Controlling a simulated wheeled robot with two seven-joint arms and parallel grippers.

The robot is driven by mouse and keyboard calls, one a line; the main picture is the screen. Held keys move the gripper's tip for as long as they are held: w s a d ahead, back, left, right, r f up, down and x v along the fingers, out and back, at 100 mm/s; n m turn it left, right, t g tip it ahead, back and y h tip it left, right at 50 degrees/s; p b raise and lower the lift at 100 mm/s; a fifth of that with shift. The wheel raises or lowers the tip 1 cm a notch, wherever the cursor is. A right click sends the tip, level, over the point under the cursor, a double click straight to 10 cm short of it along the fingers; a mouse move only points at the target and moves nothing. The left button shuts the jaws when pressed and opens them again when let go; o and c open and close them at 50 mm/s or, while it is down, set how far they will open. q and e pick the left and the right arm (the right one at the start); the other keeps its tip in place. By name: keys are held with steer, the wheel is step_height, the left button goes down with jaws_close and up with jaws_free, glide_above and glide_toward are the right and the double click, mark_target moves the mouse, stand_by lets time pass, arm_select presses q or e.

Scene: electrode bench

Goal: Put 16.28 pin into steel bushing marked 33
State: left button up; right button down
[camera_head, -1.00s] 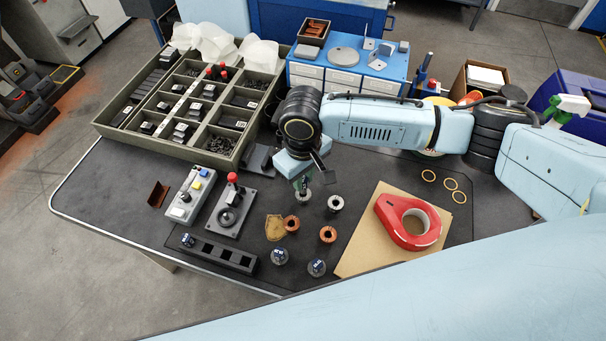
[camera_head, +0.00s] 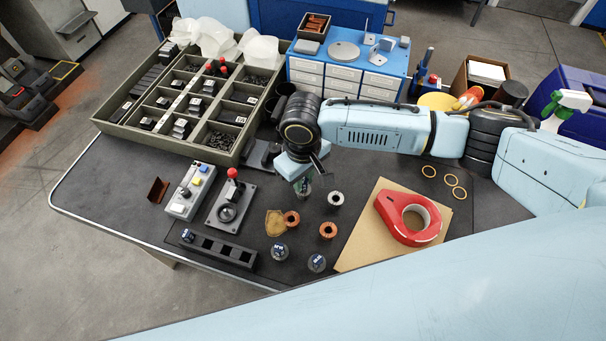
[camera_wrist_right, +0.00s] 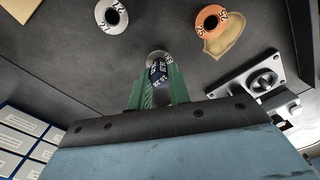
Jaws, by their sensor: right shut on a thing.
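My right gripper (camera_head: 303,187) is shut on a dark pin with a blue label, which reads like 16.28 in the right wrist view (camera_wrist_right: 158,72). Its green fingers hold the pin roughly upright. A pale round rim (camera_wrist_right: 157,57) shows around or just beyond the pin, probably a steel bushing under it; its mark is hidden, and I cannot tell whether the pin is inside. Another steel bushing (camera_head: 335,199) stands apart to the right; its mark is hard to read in the right wrist view (camera_wrist_right: 112,15). My left gripper is not in view.
Copper bushings (camera_head: 291,219) (camera_head: 328,230) stand nearby, one by a tan patch (camera_head: 274,224). Two other labelled pins (camera_head: 280,251) (camera_head: 317,263) stand in front, beside a black slotted holder (camera_head: 225,250). A red tape dispenser (camera_head: 390,216) lies on cardboard (camera_head: 356,254) at right.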

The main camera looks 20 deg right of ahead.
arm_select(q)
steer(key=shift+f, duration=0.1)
arm_select(e)
steer(key=shift+f, duration=0.65)
steer(key=c, duration=1.2)
jaws_free()
steer(key=shift+c, duration=0.2)
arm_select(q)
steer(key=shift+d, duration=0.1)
arm_select(e)
step_height(320, 180, up, 6)
steer(key=shift+f+p, duration=0.1)
steer(key=shift+p, duration=0.5)
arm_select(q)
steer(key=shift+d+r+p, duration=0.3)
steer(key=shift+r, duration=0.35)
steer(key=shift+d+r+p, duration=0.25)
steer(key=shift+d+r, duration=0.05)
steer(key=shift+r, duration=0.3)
arm_select(e)
step_height(320, 180, up, 8)
steer(key=shift+f, duration=0.2)
